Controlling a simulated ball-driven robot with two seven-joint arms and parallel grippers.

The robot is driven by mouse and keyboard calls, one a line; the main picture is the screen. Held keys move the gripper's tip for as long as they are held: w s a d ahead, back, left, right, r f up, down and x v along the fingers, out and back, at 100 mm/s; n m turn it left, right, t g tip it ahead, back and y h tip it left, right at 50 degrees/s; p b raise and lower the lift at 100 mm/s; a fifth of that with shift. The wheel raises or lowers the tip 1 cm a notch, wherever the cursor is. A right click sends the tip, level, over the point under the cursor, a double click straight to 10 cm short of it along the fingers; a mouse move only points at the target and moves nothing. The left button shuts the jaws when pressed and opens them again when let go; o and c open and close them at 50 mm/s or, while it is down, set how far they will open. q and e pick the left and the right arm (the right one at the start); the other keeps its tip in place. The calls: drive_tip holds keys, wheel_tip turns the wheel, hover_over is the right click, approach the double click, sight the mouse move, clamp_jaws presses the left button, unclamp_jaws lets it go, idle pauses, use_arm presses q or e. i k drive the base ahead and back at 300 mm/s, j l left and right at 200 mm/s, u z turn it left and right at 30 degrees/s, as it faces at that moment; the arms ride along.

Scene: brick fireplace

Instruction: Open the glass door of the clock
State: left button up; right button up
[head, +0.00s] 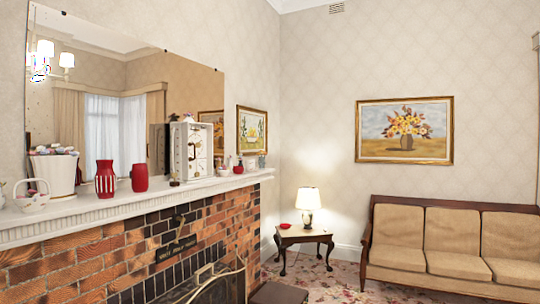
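The clock (192,151) appears to be the white, box-shaped piece standing upright on the white mantelpiece (95,215). Its pale face, with dark and brass-coloured parts, is seen at an angle and turned toward the right. A dark upright shape beside its left side looks like its reflection in the mirror. It is too small to tell whether the glass door is open or closed. Neither of my grippers is in view.
Two red vases (140,177) (105,179), a white planter (56,174) and a white basket (31,195) stand left of the clock. Small ornaments (238,167) stand to its right. The brick fireplace (120,262) is below. A lamp table (302,236) and sofa (455,245) stand beyond.

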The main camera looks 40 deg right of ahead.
sight(186, 144)
drive_tip(key=z, duration=0.9)
drive_tip(key=i+l+z, duration=0.1)
drive_tip(key=i+z, duration=0.25)
drive_tip(key=i, duration=0.25)
drive_tip(key=i+u, duration=0.1)
drive_tip(key=i, duration=0.45)
drive_tip(key=i+l, duration=0.2)
drive_tip(key=i, duration=0.35)
drive_tip(key=j+u, duration=0.05)
